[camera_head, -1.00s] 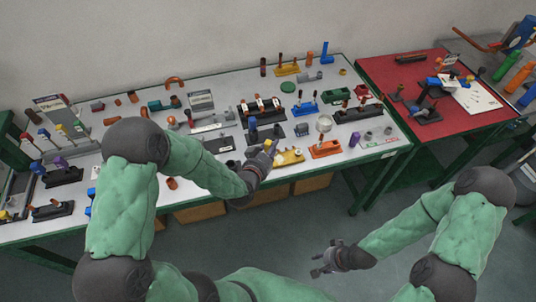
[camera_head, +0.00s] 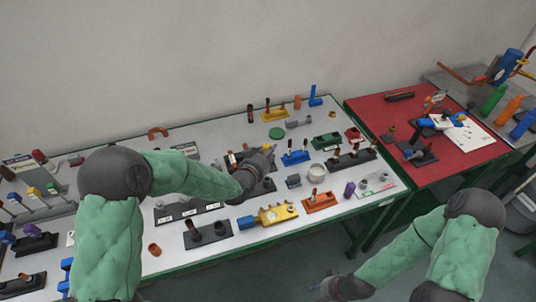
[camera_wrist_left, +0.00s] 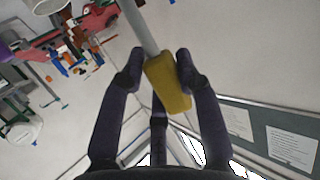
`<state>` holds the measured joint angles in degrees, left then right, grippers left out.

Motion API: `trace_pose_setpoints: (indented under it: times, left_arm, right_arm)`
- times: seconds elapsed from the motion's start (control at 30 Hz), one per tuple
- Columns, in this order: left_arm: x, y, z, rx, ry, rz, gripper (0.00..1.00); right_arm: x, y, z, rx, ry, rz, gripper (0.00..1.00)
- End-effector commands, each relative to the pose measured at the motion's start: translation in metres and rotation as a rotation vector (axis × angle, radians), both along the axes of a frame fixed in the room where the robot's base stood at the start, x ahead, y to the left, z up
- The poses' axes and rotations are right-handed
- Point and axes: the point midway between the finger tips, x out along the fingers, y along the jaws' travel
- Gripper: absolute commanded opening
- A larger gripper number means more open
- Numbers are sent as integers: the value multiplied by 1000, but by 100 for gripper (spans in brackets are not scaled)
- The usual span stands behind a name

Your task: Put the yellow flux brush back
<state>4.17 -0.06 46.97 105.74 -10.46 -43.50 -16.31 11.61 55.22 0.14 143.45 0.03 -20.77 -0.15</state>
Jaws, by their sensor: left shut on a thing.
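The yellow flux brush (camera_wrist_left: 168,84) is between my left gripper's fingers in the left wrist view, with its grey shaft (camera_wrist_left: 139,24) running up out of the picture. My left gripper (camera_wrist_left: 157,68) is shut on its yellow handle. In the head view my left gripper (camera_head: 267,158) is over the middle of the white table, in front of a black rack of bottles that it partly hides. I cannot make out the brush there. My right gripper (camera_head: 328,287) is low at the bottom, away from the tables; its fingers are too dark to read.
The white table (camera_head: 215,140) is crowded with stands and small parts. A yellow block (camera_head: 277,214) and an orange stand (camera_head: 320,202) sit near the front edge. Colour-topped tools (camera_head: 36,193) stand at the left. A red table (camera_head: 450,150) is at the right.

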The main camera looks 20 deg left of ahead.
Motion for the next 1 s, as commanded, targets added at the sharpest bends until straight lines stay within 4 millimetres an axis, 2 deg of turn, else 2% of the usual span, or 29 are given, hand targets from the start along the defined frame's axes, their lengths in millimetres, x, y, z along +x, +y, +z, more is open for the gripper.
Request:
trace_pose_setpoints:
  times: [0.27,0.7,1.0]
  left_arm:
    - [0,0,-1,0,-2,1,10]
    - [0,0,-39,0,-1,1,10]
    - [0,0,-45,0,-1,1,10]
  right_arm:
    - [0,0,-7,0,0,0,40]
    - [0,0,-45,0,0,0,40]
    - [0,0,-50,0,0,0,40]
